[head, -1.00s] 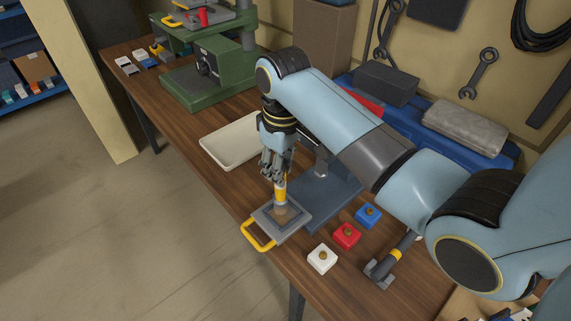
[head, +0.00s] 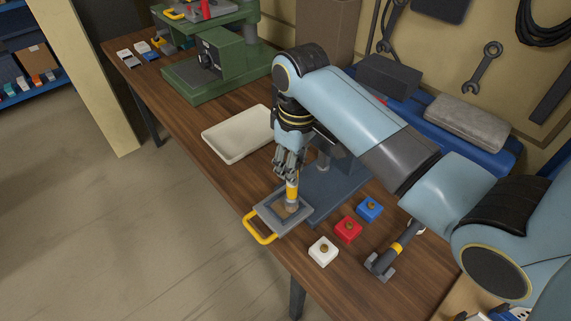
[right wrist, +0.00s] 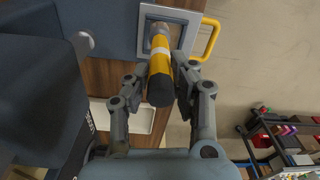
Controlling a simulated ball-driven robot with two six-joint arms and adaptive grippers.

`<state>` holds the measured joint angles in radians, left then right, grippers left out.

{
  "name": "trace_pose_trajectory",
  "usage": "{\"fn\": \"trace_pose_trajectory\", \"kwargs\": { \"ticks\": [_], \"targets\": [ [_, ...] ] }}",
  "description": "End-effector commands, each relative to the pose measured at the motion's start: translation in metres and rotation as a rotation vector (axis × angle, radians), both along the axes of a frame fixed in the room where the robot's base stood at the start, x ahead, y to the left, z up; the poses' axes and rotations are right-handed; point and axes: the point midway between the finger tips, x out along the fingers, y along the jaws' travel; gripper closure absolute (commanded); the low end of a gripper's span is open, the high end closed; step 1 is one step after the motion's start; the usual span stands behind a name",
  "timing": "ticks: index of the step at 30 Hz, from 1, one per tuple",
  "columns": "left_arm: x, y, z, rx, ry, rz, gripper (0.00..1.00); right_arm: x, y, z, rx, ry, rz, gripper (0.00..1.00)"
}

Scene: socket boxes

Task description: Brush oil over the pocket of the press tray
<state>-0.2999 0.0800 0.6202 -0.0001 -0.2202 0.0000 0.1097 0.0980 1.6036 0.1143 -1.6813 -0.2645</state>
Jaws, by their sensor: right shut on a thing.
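The press tray (head: 265,223) is a grey plate with a square pocket and a yellow handle, at the front edge of the bench; it also shows in the right wrist view (right wrist: 196,28). My right gripper (head: 290,176) is above it, shut on the brush, which has a yellow handle (head: 292,190) with a dark end (right wrist: 160,91). The brush stands nearly upright, its bristle end down at the pocket. Whether the bristles touch the pocket floor I cannot tell. My left gripper is not in view.
A blue-grey press base (head: 325,195) stands just behind the tray. White (head: 323,250), red (head: 347,229) and blue (head: 369,208) blocks sit to its right, near a dark hammer-like tool (head: 388,257). A cream tray (head: 238,135) and green press (head: 212,75) lie to the left.

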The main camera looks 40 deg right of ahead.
Motion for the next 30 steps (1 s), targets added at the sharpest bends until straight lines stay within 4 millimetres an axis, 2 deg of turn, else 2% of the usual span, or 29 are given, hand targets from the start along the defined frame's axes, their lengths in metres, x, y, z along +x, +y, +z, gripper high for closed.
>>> {"fn": "trace_pose_trajectory", "kwargs": {
  "ticks": [12, 24, 30],
  "targets": [
    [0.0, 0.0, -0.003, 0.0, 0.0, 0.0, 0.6, 0.023, 0.001, 0.0, 0.001, -0.002, 0.0, 1.0],
    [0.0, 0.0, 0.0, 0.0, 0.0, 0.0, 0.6, 0.022, 0.024, 0.0, 0.003, -0.002, 0.0, 1.0],
    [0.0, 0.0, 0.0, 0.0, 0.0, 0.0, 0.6, 0.022, 0.024, 0.0, 0.002, -0.003, 0.0, 1.0]
  ]
}}
